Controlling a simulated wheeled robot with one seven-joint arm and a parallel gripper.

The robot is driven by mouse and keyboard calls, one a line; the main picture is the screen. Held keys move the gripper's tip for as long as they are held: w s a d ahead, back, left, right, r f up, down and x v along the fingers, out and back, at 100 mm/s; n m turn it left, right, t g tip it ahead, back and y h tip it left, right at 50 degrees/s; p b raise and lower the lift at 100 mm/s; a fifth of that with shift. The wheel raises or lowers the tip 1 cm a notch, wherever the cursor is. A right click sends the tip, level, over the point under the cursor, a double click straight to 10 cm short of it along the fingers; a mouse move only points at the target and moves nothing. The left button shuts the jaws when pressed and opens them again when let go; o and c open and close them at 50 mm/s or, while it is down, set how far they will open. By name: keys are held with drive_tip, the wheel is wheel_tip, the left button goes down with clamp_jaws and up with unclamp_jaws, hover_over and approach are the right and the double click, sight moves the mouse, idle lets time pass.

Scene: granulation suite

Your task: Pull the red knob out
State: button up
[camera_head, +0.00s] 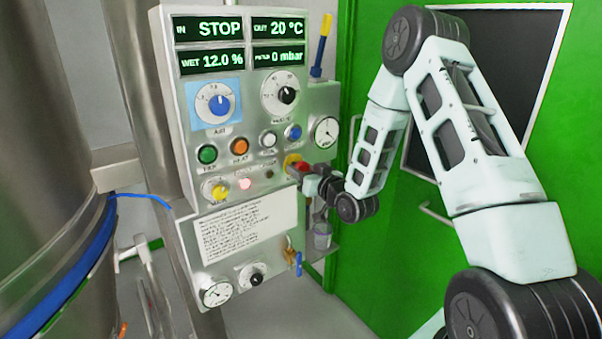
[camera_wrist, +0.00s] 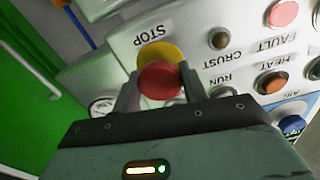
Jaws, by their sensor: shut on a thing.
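The red knob (camera_wrist: 160,80) sits on a yellow round base (camera_wrist: 160,52) beside the STOP label on the control panel. In the head view the red knob (camera_head: 302,168) is partly hidden by my gripper (camera_head: 305,172), at the panel's lower right. In the wrist view my gripper (camera_wrist: 155,92) has one finger on each side of the red knob and is shut on it. The yellow base shows behind the knob. Whether there is a gap between knob and base cannot be told.
The control panel (camera_head: 240,120) carries displays, dials and buttons. A lit red lamp (camera_head: 245,184) and a yellow knob (camera_head: 219,192) are left of my gripper. A small gauge (camera_head: 326,132) is just above it. A steel vessel (camera_head: 40,150) stands left; a green door (camera_head: 400,240) is behind my arm.

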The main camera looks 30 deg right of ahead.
drive_tip(key=o, duration=1.4)
drive_tip(key=shift+s, duration=0.2)
drive_tip(key=s+p, duration=1)
drive_tip(key=s, duration=0.7)
drive_tip(key=shift+s+d, duration=0.25)
drive_tip(key=shift+d, duration=0.05)
